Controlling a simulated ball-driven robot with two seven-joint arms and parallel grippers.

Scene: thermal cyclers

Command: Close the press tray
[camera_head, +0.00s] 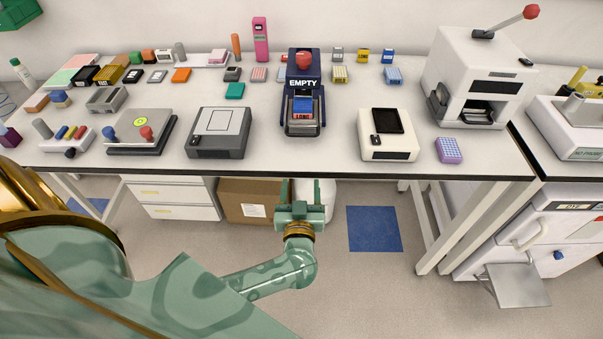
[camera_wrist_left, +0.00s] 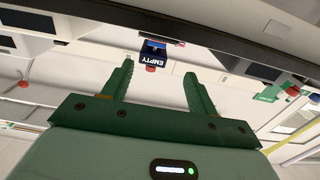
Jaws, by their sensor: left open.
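A white press (camera_head: 478,72) with a red-knobbed lever stands at the right of the bench. A dark tray (camera_head: 480,113) shows low in its front opening and appears to stick out. My left gripper (camera_head: 299,190) is open and empty, below and in front of the bench edge, apart from both. The left wrist view, upside down, shows the open fingers (camera_wrist_left: 160,74) with the EMPTY device (camera_wrist_left: 152,58) beyond. My right gripper is out of view.
A grey-topped device (camera_head: 220,132) and a white device (camera_head: 387,134) flank the blue one along the bench front (camera_head: 270,172). A purple rack (camera_head: 449,150) lies before the press. A cardboard box (camera_head: 243,202) sits under the bench. The floor before the bench is clear.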

